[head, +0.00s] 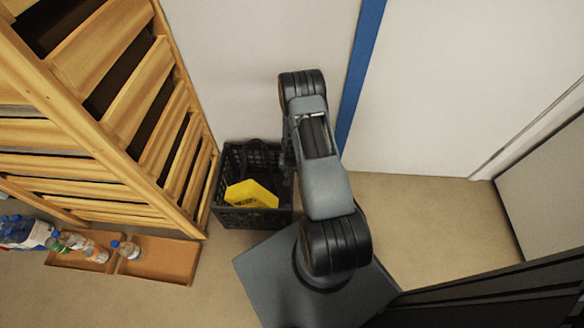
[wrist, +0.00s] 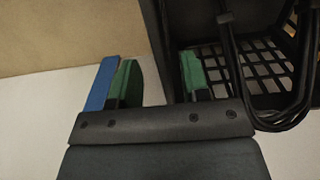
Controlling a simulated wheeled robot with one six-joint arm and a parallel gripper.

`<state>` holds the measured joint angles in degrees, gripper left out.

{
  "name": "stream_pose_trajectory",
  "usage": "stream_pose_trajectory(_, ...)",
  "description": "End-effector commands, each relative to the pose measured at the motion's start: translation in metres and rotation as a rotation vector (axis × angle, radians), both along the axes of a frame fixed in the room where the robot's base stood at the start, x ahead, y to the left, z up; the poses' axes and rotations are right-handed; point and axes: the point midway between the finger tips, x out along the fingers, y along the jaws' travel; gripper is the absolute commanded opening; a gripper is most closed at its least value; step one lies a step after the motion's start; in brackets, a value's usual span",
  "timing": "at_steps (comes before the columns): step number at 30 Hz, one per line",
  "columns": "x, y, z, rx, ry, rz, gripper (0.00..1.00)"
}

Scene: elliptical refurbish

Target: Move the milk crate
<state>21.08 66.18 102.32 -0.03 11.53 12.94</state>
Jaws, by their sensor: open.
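The black milk crate (head: 228,216) stands on the floor against the white wall, beside the wooden rack. A yellow object (head: 250,194) lies in it, and a dark cable bundle (wrist: 272,118) hangs over its side in the wrist view. My arm reaches down at the crate's right side; my gripper is mostly hidden behind the arm in the head view. In the wrist view my gripper (wrist: 160,78) is open. A dark side wall of the crate (wrist: 162,45) shows between the two green fingers, the right finger on the lattice side. Contact cannot be told.
A wooden slatted rack (head: 125,120) stands close at the crate's left. Low brown trays (head: 165,262) with several bottles (head: 95,251) are on the floor at left. A blue strip (head: 358,85) runs down the wall. Bare floor (head: 420,225) lies to the right.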

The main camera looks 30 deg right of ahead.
Motion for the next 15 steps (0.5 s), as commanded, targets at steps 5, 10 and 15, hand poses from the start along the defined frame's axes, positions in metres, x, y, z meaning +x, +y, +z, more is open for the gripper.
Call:
stream_pose_trajectory(5,0.0,0.0,-0.028,0.0,0.0,0.0,0.43)
stream_pose_trajectory(10,0.0,0.0,-0.041,0.0,0.0,0.0,0.43)
stream_pose_trajectory(15,0.0,0.0,-0.047,0.0,0.0,0.0,0.43)
